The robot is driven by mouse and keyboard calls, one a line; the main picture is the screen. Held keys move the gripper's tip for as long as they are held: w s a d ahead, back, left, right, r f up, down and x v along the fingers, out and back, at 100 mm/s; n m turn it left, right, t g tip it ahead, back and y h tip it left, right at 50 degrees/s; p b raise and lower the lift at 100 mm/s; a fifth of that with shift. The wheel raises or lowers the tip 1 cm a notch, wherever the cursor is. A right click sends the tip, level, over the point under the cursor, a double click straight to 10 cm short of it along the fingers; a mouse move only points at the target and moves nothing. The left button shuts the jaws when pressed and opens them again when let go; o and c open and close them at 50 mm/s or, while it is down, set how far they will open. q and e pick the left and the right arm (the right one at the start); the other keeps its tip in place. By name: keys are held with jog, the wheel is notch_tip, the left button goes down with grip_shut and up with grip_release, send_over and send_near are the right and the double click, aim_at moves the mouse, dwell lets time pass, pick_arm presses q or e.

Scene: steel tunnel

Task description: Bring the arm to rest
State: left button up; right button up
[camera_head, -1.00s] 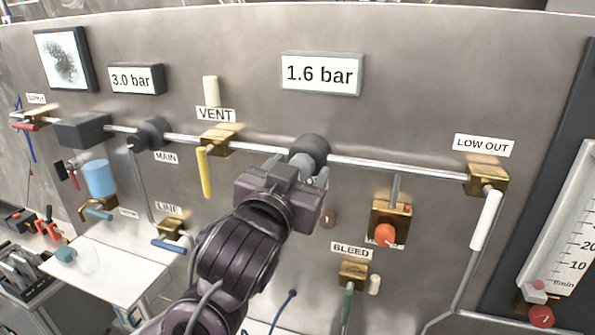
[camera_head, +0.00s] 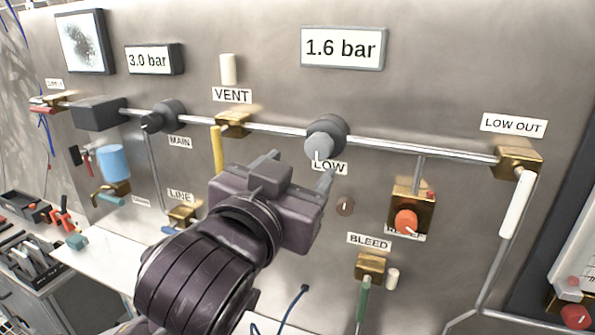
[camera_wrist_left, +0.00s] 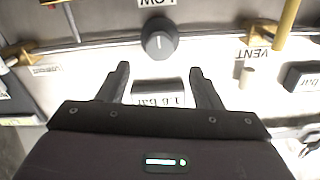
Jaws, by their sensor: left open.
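My left gripper (camera_head: 302,172) is in front of the panel in the head view, just below and left of the grey LOW knob (camera_head: 322,141). The LOW label (camera_head: 329,167) shows partly behind the gripper. My right gripper is not in view.
A pipe (camera_head: 400,150) runs across the panel. The yellow VENT handle (camera_head: 217,150) hangs close to the gripper's left. The red-knobbed brass valve (camera_head: 406,222), green BLEED handle (camera_head: 363,303) and white LOW OUT handle (camera_head: 517,204) are to the right. A white table (camera_head: 105,270) stands lower left.

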pick_arm(q)
jog(key=a+f+n+g+y, duration=0.15)
jog(key=a+f+g, duration=0.25)
jog(key=f, duration=0.8)
jog(key=a+f+n+g+y, duration=0.1)
jog(key=a+f+g+y, duration=0.2)
jog(key=f, duration=0.9)
jog(key=s+a+f+n+g, duration=0.1)
jog(key=s+a+f+g, duration=0.2)
jog(key=s+a+f, duration=0.5)
jog(key=s+a+f+g, duration=0.2)
jog(key=s+f+g, duration=0.3)
jog(key=f, duration=0.6)
jog(key=s+a+f+x, duration=0.1)
jog(key=s+x, duration=0.1)
jog(key=x, duration=1)
jog(key=s+a+x, duration=0.1)
jog(key=s+x, duration=0.1)
jog(key=x, duration=0.9)
jog(key=s+f, duration=0.8)
jog(key=f, duration=0.6)
jog(key=s+a+f, duration=0.1)
jog(key=s+f, duration=0.4)
jog(key=s, duration=0.2)
jog(key=s+a+f+g+y, duration=0.1)
jog(key=s+a+f, duration=0.1)
jog(key=s+f, duration=0.3)
jog(key=s, duration=0.2)
jog(key=shift+s+a, duration=0.25)
jog(key=shift+s, duration=0.15)
